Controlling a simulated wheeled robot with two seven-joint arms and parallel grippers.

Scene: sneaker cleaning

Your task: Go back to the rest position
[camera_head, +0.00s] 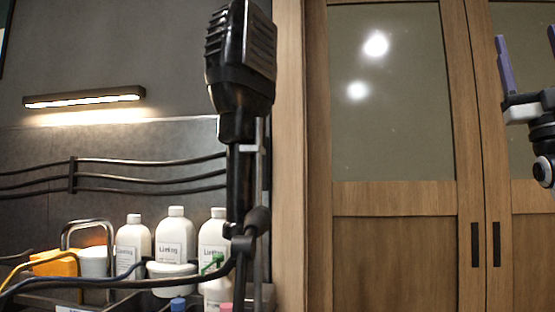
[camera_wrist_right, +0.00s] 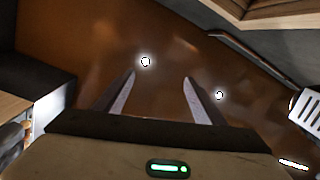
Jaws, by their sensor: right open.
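My right gripper (camera_head: 528,48) is raised at the right edge of the head view, in front of the wooden doors, and is partly cut off. Its purple-grey fingers point up and stand apart. In the right wrist view the same gripper (camera_wrist_right: 159,78) has its two fingers spread, with nothing between them. A glossy brown surface shows beyond the fingers. My left gripper is not in the head view. No sneaker shows in either view.
A black ribbed device (camera_head: 239,70) stands upright on a pole at centre. Several white bottles (camera_head: 175,240), a white tub (camera_head: 171,278) and an orange item (camera_head: 55,262) stand lower left. Tall wooden doors (camera_head: 395,205) fill the right. A white slotted object (camera_wrist_right: 307,108) lies right in the wrist view.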

